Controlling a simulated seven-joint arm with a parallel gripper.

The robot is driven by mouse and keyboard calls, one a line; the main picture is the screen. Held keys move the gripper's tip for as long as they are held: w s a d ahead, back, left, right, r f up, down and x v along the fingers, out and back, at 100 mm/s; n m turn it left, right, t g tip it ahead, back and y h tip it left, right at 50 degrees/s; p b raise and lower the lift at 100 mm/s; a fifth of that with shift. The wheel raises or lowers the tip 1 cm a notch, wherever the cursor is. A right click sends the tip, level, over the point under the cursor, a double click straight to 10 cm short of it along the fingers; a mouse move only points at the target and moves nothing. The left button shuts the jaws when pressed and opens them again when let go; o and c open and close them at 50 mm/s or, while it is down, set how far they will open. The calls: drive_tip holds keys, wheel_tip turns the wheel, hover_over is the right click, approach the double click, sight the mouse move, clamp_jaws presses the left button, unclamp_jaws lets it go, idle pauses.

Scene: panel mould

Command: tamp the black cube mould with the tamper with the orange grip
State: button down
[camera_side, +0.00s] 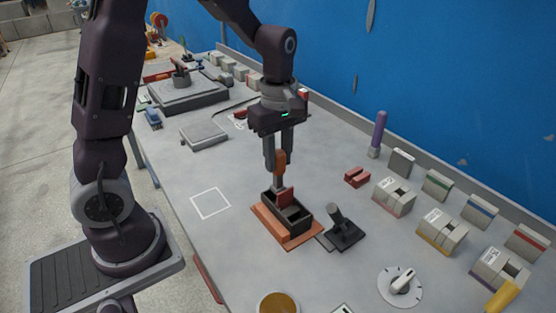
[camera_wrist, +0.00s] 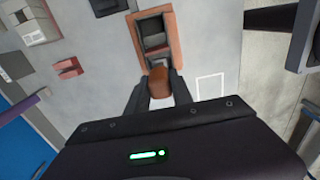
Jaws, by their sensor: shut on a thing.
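The tamper with the orange grip (camera_side: 280,161) is upright between the fingers of my gripper (camera_side: 278,152), which is shut on the grip. In the wrist view the rounded grip (camera_wrist: 160,82) sits between my two fingertips (camera_wrist: 158,88). The black cube mould (camera_side: 298,226) stands on an orange-brown base plate (camera_side: 262,228) and has more than one compartment. It also shows in the wrist view (camera_wrist: 152,27). The tamper's lower end is at the mould's far-left end; I cannot tell whether it touches the contents. A reddish-brown piece (camera_side: 286,197) shows at the mould.
A black lever on a base (camera_side: 343,231) stands close right of the mould. A purple-handled tool (camera_side: 378,135), red blocks (camera_side: 357,177) and several grey blocks line the wall side. A white dial (camera_side: 400,285) is nearer. A white outlined square (camera_side: 210,203) on the left is empty.

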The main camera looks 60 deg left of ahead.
sight(278, 168)
drive_tip(key=shift+f, duration=0.1)
drive_tip(key=shift+f, duration=1.75)
drive_tip(key=shift+r, duration=1.85)
drive_tip(key=shift+f, duration=1.8)
drive_tip(key=shift+r, duration=0.1)
drive_tip(key=shift+r, duration=1.7)
